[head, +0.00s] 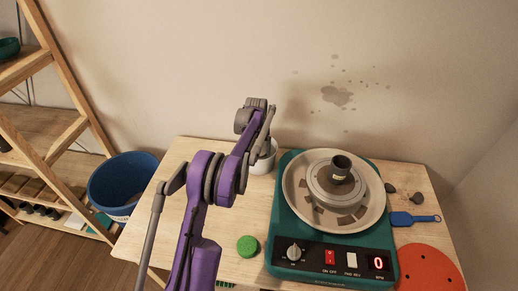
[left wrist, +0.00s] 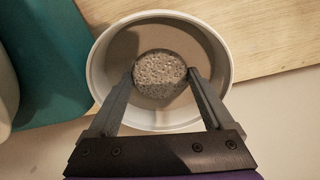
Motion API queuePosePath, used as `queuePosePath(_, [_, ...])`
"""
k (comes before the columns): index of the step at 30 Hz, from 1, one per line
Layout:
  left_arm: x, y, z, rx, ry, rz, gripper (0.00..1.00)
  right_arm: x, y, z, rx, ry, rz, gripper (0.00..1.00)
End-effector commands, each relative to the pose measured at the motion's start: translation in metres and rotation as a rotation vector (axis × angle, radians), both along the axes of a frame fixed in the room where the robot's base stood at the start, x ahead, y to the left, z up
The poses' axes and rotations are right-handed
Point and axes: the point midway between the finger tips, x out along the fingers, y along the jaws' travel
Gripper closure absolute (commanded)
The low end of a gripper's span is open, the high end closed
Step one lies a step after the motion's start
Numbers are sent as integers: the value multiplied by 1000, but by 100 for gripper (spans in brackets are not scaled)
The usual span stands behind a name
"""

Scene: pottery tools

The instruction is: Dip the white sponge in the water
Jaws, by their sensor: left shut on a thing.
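The white sponge (left wrist: 160,78) looks round, grey and speckled in the left wrist view. My left gripper (left wrist: 160,86) is shut on it, with one finger on each side. The sponge is inside the outline of a white round container (left wrist: 97,62) holding brownish water (left wrist: 205,55). I cannot tell exactly how deep the sponge sits in the water. In the head view the container (head: 262,166) stands at the back of the table, with my left gripper pointing down over it. The gripper's fingertips and the sponge are hidden there. My right gripper is not in view.
A green pottery wheel (head: 283,230) stands right of the container, with a small dark pot (head: 341,168) on its disc. A green sponge (head: 247,246), blue tool (head: 412,219) and red disc (head: 428,270) lie on the table (head: 180,155). A blue bucket (head: 122,182) and shelves are left.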

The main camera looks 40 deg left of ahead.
Motion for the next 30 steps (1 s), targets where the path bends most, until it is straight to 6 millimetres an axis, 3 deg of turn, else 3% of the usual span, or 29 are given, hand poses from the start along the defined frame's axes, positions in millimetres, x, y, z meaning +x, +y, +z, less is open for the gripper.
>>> queuePosePath(17, [0, 0, 3, 0, 0, 0, 42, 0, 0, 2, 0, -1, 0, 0])
queuePosePath(30, [0, 0, 33, 0, -1, 0, 42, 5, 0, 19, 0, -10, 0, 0])
